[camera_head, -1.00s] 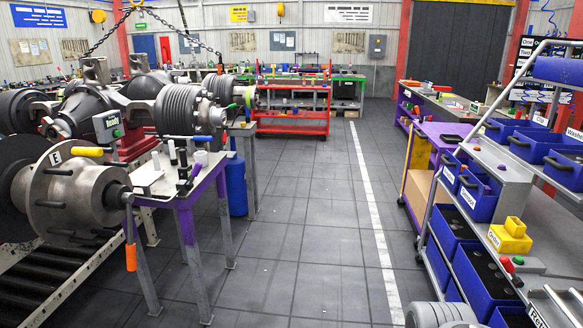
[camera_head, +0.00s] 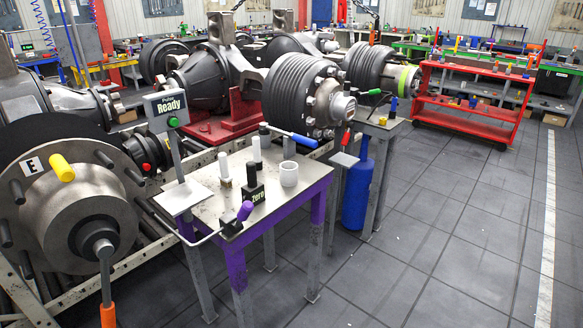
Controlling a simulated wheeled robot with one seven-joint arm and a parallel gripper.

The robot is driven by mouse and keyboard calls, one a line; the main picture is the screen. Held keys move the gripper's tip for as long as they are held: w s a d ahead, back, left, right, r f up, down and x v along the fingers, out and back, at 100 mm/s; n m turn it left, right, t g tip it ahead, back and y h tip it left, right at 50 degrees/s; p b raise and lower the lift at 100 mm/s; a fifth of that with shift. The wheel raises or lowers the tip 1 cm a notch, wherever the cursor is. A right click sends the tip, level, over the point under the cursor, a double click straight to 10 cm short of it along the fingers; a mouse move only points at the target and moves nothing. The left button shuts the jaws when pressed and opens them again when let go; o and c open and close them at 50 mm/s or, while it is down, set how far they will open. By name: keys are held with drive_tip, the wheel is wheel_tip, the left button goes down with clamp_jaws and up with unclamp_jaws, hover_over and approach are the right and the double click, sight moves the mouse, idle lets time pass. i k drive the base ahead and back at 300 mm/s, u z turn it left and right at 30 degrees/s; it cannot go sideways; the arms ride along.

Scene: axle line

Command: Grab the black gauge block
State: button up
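A small black block marked "Zero" (camera_head: 254,194) stands on the purple-legged table (camera_head: 310,178) near its middle, with a dark upright knob or post on it. I cannot tell for certain that this is the gauge block, as other small dark pieces stand near it. Two white upright pins, a left one (camera_head: 224,164) and a back one (camera_head: 257,149), stand behind it. A white cup (camera_head: 289,174) is to its right. A purple-handled lever (camera_head: 244,210) lies at its front left. My gripper is in no view.
A "Ready" display (camera_head: 168,109) on a post stands at the table's left. The large hub marked "E" (camera_head: 75,195) is left of the table, and a blue-handled lever (camera_head: 303,140) is at its back edge. Open floor (camera_head: 420,250) lies to the right; a red cart (camera_head: 470,105) stands beyond.

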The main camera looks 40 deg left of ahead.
sight(254, 191)
drive_tip(key=i, duration=1.7)
drive_tip(key=u, duration=4)
drive_tip(key=i, duration=1)
